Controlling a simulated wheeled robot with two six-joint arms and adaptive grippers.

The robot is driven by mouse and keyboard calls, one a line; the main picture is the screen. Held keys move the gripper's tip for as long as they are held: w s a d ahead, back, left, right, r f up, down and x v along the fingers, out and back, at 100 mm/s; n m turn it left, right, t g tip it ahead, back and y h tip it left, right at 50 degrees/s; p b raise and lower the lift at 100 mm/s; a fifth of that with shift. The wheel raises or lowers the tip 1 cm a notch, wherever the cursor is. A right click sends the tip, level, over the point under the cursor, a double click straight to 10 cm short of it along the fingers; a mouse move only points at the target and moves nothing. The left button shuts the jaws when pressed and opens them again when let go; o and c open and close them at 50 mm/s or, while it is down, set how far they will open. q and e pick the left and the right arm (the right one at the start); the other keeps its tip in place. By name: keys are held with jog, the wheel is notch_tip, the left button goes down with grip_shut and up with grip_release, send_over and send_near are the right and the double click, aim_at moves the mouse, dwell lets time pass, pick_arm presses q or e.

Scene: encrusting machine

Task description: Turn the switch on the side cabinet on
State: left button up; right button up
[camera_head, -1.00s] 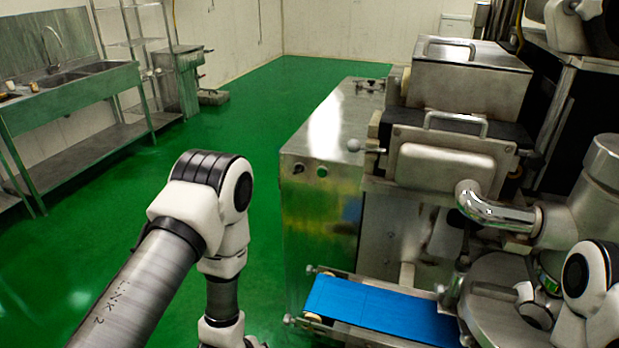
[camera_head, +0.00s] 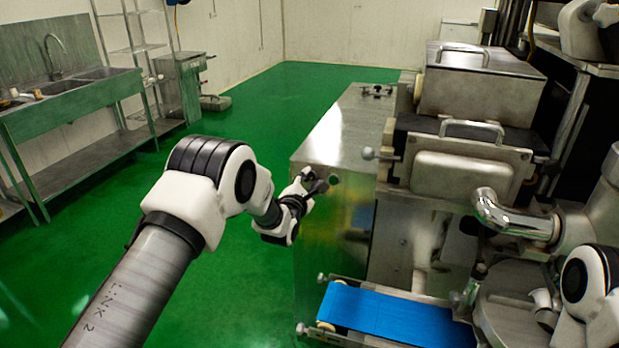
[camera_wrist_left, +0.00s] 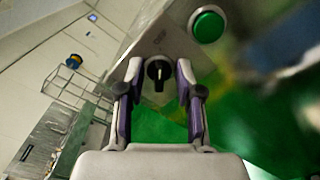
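The side cabinet (camera_head: 345,130) is a tall metal box left of the machine. Its switch is a black rotary knob (camera_wrist_left: 158,70) on a metal panel in the left wrist view, with a round green button (camera_wrist_left: 208,25) close by. My left gripper (camera_head: 318,181) is at the upper front of the cabinet in the head view and hides the knob there. In the left wrist view the left gripper (camera_wrist_left: 158,78) is open, its two fingers on either side of the knob with gaps; contact is not visible.
The encrusting machine (camera_head: 468,170) stands right of the cabinet, with a blue conveyor belt (camera_head: 385,313) low in front. A sink bench (camera_head: 75,105) and a wire rack (camera_head: 130,48) are at the left. The green floor between is clear.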

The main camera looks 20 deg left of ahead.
pick_arm(q)
jog(key=shift+a, duration=0.1)
jog(key=shift+c, duration=0.3)
grip_shut()
jog(key=shift+f, duration=0.1)
